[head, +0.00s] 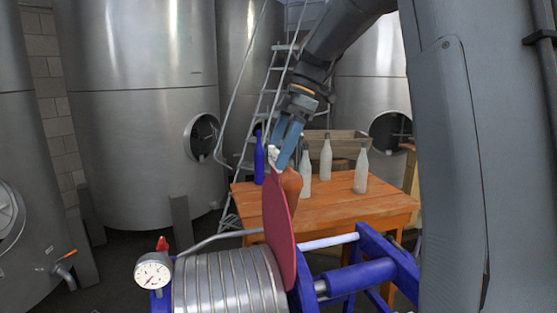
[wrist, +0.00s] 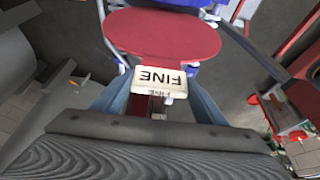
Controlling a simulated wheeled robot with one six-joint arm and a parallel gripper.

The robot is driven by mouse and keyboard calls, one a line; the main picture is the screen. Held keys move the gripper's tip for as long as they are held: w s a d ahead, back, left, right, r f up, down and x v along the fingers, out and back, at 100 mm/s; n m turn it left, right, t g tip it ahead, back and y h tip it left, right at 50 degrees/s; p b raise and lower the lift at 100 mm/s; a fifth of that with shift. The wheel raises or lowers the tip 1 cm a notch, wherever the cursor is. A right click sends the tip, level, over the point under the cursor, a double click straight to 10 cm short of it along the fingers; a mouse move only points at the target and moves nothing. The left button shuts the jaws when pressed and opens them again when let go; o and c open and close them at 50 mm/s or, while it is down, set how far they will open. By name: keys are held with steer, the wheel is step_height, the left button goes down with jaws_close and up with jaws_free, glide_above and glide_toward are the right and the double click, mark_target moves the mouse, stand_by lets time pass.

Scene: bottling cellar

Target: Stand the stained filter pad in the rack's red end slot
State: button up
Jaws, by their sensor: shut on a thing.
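A round dark red filter pad (head: 279,227) hangs upright from my gripper (head: 279,155) in the head view, seen nearly edge-on. My gripper's blue fingers are shut on the white tab at its top. In the wrist view the pad (wrist: 165,35) lies beyond the fingers, and its tab (wrist: 158,81) reads FINE, upside down. The pad appears beside the right end of a stack of round metal plates (head: 225,280) in a blue frame (head: 362,277); I cannot tell whether it touches them. I cannot make out the rack's red end slot for certain.
A pressure gauge (head: 153,271) stands at the stack's left. Behind is a wooden table (head: 335,208) with a blue bottle (head: 259,160), several pale bottles and a wooden crate (head: 340,144). Steel tanks (head: 140,110) and a ladder stand farther back. Red-framed equipment (wrist: 300,95) shows in the wrist view.

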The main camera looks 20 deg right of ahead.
steer(key=shift+r, duration=0.75)
step_height(320, 180, up, 13)
stand_by(1.3)
stand_by(1.2)
